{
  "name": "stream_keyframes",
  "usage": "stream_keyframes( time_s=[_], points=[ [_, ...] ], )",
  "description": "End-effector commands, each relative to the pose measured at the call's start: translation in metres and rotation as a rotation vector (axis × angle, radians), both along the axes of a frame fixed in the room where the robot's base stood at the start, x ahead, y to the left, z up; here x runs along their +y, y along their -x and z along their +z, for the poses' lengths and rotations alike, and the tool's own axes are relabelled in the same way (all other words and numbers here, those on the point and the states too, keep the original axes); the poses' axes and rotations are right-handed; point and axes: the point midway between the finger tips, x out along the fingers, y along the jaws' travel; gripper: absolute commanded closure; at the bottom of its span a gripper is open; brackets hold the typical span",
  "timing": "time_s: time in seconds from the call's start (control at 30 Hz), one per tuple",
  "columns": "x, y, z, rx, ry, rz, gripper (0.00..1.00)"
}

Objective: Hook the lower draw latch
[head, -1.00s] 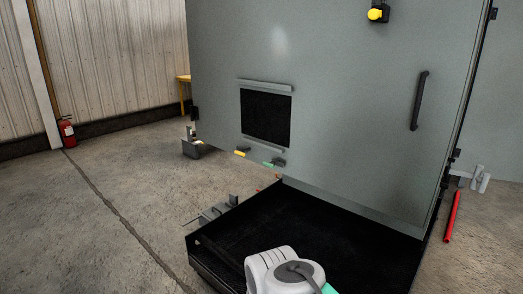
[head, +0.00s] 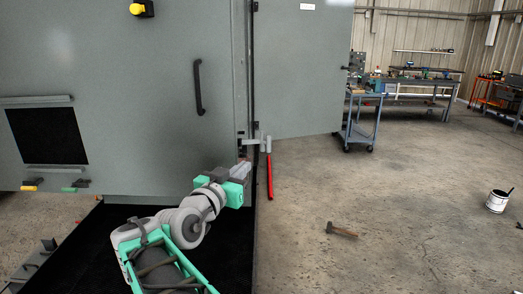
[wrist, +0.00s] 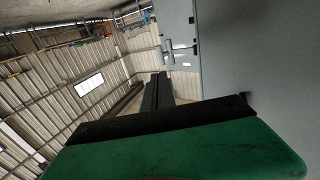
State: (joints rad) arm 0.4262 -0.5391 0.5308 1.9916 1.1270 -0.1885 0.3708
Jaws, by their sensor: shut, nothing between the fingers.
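The lower draw latch shows at the cabinet's right edge in the head view, as pale grey latch parts (head: 262,142) with a long red handle (head: 269,177) hanging below them. My gripper (head: 243,167) is close to the cabinet front, left of the red handle and slightly below the grey parts. I cannot tell the exact gap. In the wrist view my gripper's dark fingers (wrist: 158,90) are together and empty. A grey latch-like fitting (wrist: 181,48) shows beyond them by the panel edge; I cannot tell if it is the same latch.
The grey cabinet (head: 150,130) has a black handle (head: 198,87) and a vent (head: 47,137). An open door panel (head: 300,80) stands to the right.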

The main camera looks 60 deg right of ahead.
Motion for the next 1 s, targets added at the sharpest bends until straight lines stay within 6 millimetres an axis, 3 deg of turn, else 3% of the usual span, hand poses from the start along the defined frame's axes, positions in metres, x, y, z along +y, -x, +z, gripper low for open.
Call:
stream_keyframes(
  time_s=[0.37, 0.8, 1.0],
  points=[
    [-0.008, 0.0, 0.002, 0.001, -0.001, -0.002, 1.0],
    [-0.098, -0.004, 0.003, 0.003, -0.005, -0.003, 1.0],
    [-0.13, -0.007, 0.002, 0.002, -0.004, 0.0, 1.0]
  ],
)
